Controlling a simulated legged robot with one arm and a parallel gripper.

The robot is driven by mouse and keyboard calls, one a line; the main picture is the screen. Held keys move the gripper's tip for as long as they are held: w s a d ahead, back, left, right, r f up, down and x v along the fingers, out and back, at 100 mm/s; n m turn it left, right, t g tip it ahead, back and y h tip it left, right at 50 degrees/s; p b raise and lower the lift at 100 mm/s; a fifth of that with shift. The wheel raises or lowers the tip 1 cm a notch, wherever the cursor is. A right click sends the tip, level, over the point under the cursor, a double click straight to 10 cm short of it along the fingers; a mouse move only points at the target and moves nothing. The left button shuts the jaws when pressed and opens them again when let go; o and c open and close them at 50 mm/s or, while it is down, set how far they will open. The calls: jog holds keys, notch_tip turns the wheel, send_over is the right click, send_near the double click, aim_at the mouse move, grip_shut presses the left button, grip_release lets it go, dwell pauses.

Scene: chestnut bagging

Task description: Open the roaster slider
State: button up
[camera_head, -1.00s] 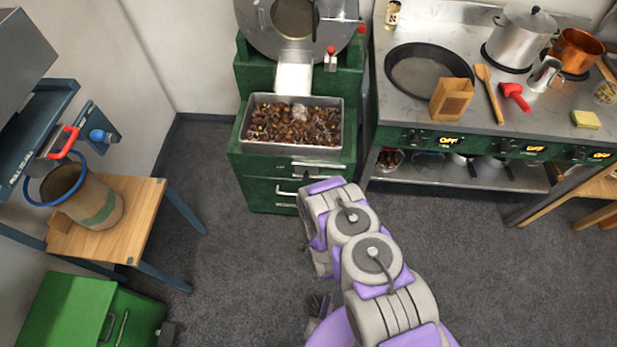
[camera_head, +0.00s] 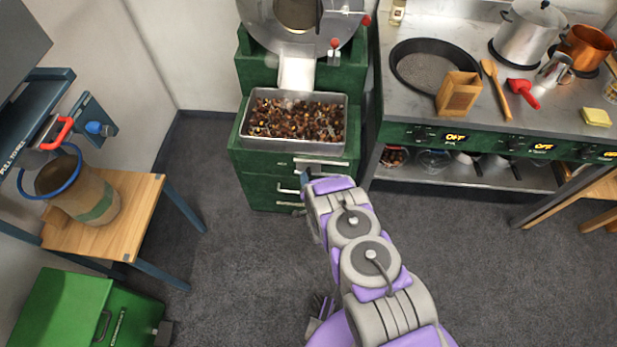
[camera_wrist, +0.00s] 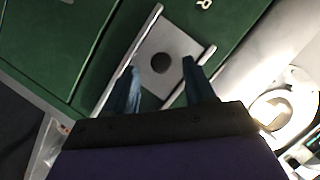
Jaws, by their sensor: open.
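In the wrist view, a metal slider plate (camera_wrist: 150,58) with a dark round spot in its middle lies between two pale rails on green metal. I cannot tell if the spot is a hole or a knob. My gripper (camera_wrist: 160,68) is open, its two bluish fingers apart on either side of the dark spot. I cannot tell if they touch the plate. In the head view, the green roaster (camera_head: 262,186) carries a pale metal strip (camera_head: 322,164) on its upper front, below the tray. My arm ends just beside this strip and mostly hides the gripper.
A metal tray (camera_head: 256,146) of chestnuts sits on the roaster. The stove counter (camera_head: 455,105) with pans stands to the right. A wooden table (camera_head: 142,188) with a sack (camera_head: 92,205) is at the left, a green cabinet (camera_head: 62,302) below it. Open floor lies between.

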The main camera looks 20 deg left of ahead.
aim_at(308, 171)
jog(key=shift+b+x, duration=0.3)
jog(key=shift+x, duration=1.35)
jog(key=shift+r, duration=0.1)
jog(key=shift+d, duration=0.1)
grip_shut()
